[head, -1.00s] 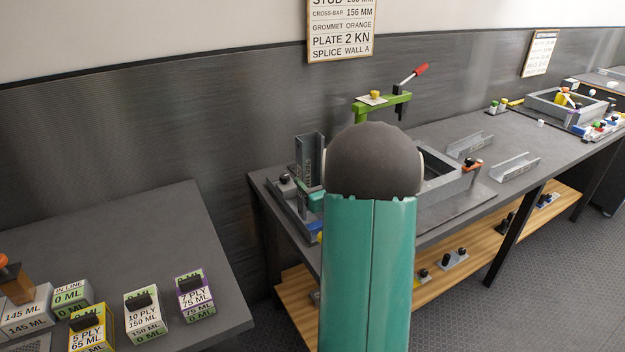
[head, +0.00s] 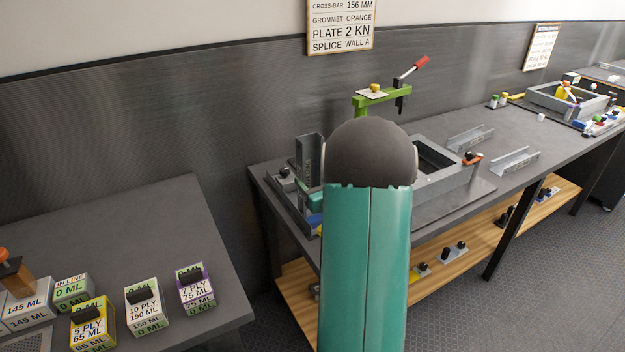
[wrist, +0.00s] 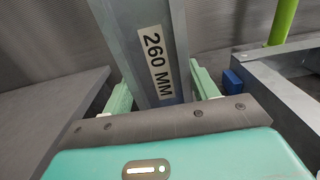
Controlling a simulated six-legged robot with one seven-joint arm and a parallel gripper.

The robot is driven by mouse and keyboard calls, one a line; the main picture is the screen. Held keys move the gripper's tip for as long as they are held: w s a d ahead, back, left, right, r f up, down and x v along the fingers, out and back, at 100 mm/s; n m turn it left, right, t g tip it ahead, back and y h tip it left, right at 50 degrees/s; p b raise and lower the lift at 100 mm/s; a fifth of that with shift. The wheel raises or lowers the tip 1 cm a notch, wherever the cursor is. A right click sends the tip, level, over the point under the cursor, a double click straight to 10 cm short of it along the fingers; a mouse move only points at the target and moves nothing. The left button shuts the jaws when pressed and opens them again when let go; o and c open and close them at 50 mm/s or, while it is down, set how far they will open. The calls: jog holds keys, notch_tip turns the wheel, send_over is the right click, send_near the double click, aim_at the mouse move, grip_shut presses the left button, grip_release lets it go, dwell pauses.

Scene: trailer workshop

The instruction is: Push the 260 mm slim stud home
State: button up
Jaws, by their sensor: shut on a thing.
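The 260 mm slim stud is a grey metal channel with a white "260 MM" label (wrist: 156,62) in the wrist view. In the head view the stud (head: 308,155) stands upright at the left end of the long bench. My gripper (wrist: 160,92) is shut on it, with a pale green finger on each side. In the head view my gripper (head: 312,190) is mostly hidden behind my own arm. The stud's lower end is hidden, so I cannot tell how it is seated. A grey frame (wrist: 275,85) lies to its right in the wrist view.
A green clamp with a red handle (head: 415,66) rises behind my arm. A grey box frame (head: 445,180) and loose channels (head: 515,162) lie to the right. The left bench (head: 110,240) holds several labelled boxes. A gap separates the benches.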

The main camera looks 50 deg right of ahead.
jog(key=shift+f, duration=0.75)
jog(key=o, duration=1.2)
jog(key=shift+c, duration=0.2)
jog(key=shift+s, duration=0.1)
jog(key=v, duration=1.3)
jog(key=shift+s, duration=0.3)
jog(key=shift+a, duration=0.1)
